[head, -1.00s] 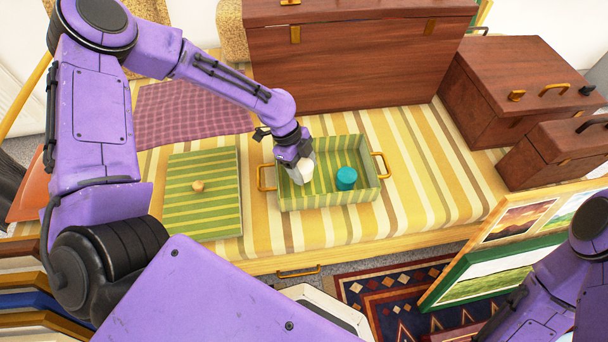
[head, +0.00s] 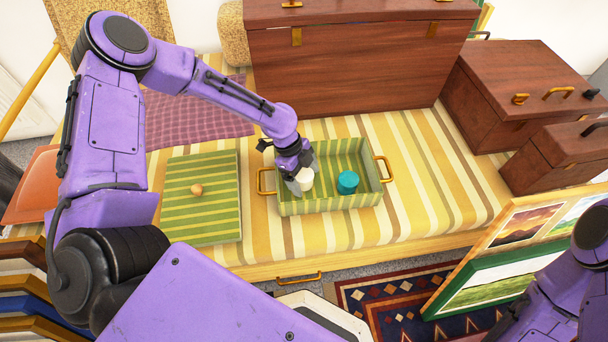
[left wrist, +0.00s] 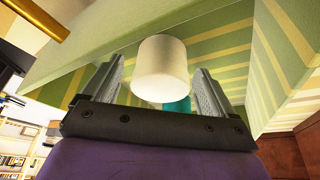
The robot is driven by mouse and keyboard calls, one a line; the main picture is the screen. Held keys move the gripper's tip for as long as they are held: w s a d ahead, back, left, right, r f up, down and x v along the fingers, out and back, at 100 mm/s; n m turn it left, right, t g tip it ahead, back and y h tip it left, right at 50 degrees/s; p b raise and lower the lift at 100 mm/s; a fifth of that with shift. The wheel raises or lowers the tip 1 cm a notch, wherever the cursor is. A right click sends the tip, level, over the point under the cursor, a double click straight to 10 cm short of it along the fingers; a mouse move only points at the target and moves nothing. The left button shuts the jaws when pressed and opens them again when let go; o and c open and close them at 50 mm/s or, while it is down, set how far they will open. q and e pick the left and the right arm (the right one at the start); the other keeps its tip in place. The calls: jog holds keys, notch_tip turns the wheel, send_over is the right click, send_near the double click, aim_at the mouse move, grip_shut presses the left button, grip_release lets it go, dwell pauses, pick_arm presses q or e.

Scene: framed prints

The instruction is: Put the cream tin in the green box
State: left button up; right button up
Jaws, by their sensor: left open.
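The cream tin (head: 304,179) is a small pale cylinder inside the green striped box (head: 330,204), in its left part. In the left wrist view the cream tin (left wrist: 160,70) stands between the two fingers, with a visible gap on each side. My left gripper (head: 298,180) is open around the tin, low inside the box. The left gripper's fingers also show in the left wrist view (left wrist: 160,90). A teal tin (head: 347,182) stands in the same box, to the right of the cream one. My right arm shows at the lower right, but its gripper is out of view.
The box's green striped lid (head: 201,205) with a round knob lies to its left on the striped bench cover (head: 420,190). Brown wooden chests (head: 360,65) stand behind and to the right (head: 515,90). Framed prints (head: 500,270) lean at the front right.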

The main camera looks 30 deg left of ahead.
pick_arm(q)
jog(key=p+v, duration=0.4)
jog(key=v, duration=0.8)
